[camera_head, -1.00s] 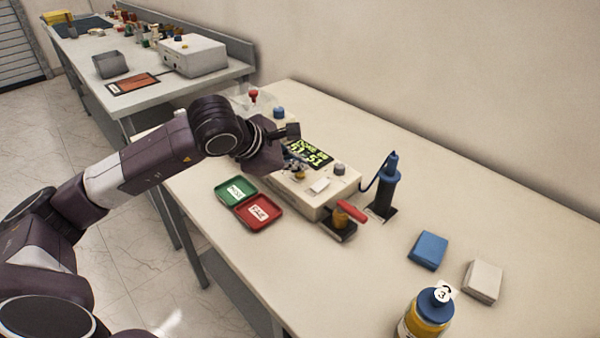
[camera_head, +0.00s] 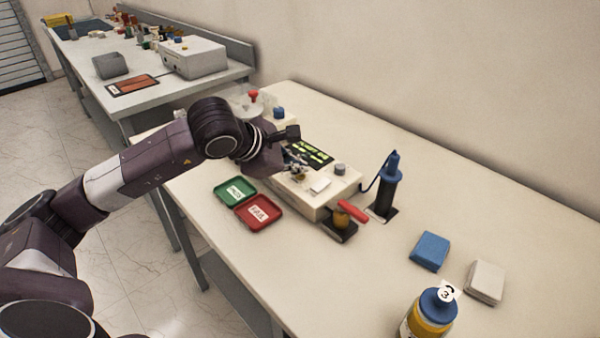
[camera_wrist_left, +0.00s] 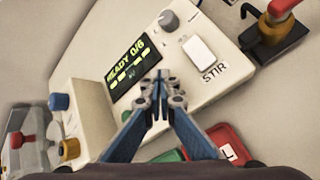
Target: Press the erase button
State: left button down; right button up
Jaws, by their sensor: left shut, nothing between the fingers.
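The cream instrument (camera_head: 318,200) stands on the near bench with a dark display (camera_head: 312,152). In the left wrist view its display (camera_wrist_left: 135,60) reads "READY 0/6" above a row of green bars. A white key (camera_wrist_left: 198,52) labelled "STIR" and a grey knob (camera_wrist_left: 168,20) sit on its panel. My left gripper (camera_head: 296,168) is over the panel beside the display. In the left wrist view its fingertips (camera_wrist_left: 161,78) are together and empty, at the display's lower edge. No button marked erase is readable; the fingers hide part of the panel. I cannot tell whether they touch it.
Green (camera_head: 235,190) and red (camera_head: 259,212) trays lie in front of the instrument. A blue-black probe (camera_head: 386,190) stands behind right. Blue (camera_head: 429,251) and white (camera_head: 485,283) pads and a yellow bottle (camera_head: 430,314) are at right.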

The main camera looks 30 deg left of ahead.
aim_at(299, 176)
jog(key=shift+d, duration=0.1)
pick_arm(q)
jog(key=shift+r+p, duration=0.4)
jog(key=shift+r, duration=0.45)
pick_arm(e)
jog(key=shift+w+d+r, duration=0.1)
jog(key=shift+d+r, duration=0.3)
jog(key=shift+d, duration=0.05)
pick_arm(q)
jog(key=shift+r+p, duration=1.25)
jog(key=shift+r, duration=1.25)
pick_arm(e)
jog(key=shift+a+r, duration=0.2)
jog(key=shift+r, duration=0.55)
jog(key=shift+a+r, duration=0.15)
jog(key=shift+r, duration=0.55)
